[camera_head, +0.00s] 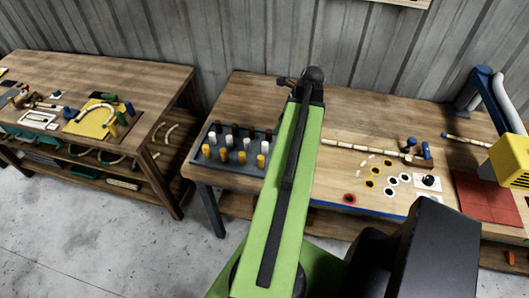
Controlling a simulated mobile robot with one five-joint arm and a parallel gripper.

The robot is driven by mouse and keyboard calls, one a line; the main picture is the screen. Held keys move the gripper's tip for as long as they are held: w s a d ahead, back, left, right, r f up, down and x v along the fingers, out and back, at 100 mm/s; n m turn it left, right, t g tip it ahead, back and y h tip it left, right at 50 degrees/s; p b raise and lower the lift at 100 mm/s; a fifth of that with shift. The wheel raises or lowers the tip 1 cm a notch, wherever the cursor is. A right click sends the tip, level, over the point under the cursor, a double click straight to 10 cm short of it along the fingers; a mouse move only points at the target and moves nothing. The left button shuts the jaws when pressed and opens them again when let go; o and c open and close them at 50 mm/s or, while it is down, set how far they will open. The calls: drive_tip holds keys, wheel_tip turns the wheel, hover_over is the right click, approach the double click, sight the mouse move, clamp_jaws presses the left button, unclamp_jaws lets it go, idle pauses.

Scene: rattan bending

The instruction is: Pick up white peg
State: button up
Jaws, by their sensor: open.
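Several white pegs stand upright in a row in a dark tray (198,158) at the left end of the right-hand workbench. They include a left white peg (211,138), two middle ones (228,141) (246,143) and a right one (265,147). A row of yellow pegs (223,155) stands in front of them and a row of dark brown pegs (235,129) behind. My green arm link rises just right of the tray, its dark joint near the bench's back edge. I cannot make out my gripper's fingers; the arm seems to hide them.
Right of my arm, a long pale rod (360,147) and rings and discs (390,181) lie on the bench. A red mat (487,197) and a yellow-and-blue device (510,160) are farther right. Another workbench (150,80) with tools stands left, with open floor before it.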

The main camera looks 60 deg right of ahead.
drive_tip(key=b, duration=0.8)
hover_over(266, 143)
drive_tip(key=s, duration=0.2)
drive_tip(key=f, duration=0.9)
drive_tip(key=shift+s+f, duration=0.2)
drive_tip(key=shift+f, duration=0.1)
drive_tip(key=shift+w+a+f+b, duration=0.1)
drive_tip(key=shift+w+f+b, duration=0.15)
drive_tip(key=shift+b, duration=0.1)
drive_tip(key=b+x, duration=0.5)
drive_tip(key=shift+d+f, duration=0.2)
drive_tip(key=shift+r, duration=0.2)
clamp_jaws()
